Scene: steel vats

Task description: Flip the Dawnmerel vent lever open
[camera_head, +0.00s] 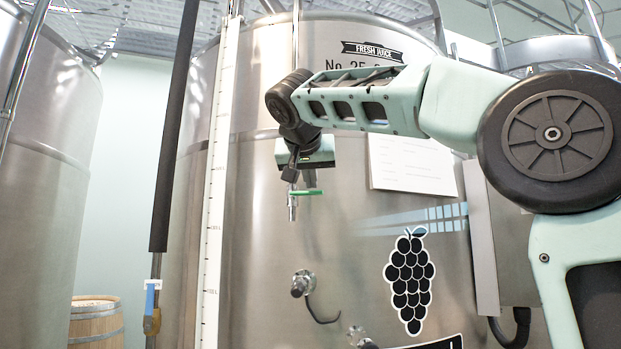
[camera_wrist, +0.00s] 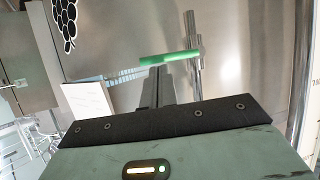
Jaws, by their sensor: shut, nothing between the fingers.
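A green lever (camera_head: 310,192) sits crosswise on a thin vertical metal pipe (camera_head: 292,209) in front of the large steel vat (camera_head: 250,120). The lever lies level, pointing right from the pipe in the head view. My gripper (camera_head: 290,174) is shut and empty, pointing down just above the lever's pipe end. In the wrist view the green lever (camera_wrist: 170,58) crosses just beyond the tips of my gripper (camera_wrist: 157,72), with the pipe (camera_wrist: 194,60) to the right. I cannot tell whether the tips touch the lever. No Dawnmerel name is readable.
A tap with a curved spout (camera_head: 302,284) sticks out lower on the vat. A white scale strip (camera_head: 216,190) and a dark-sleeved pipe with a blue-handled valve (camera_head: 152,298) stand left. A barrel (camera_head: 95,322) is at lower left. A paper sheet (camera_head: 412,164) hangs on the vat.

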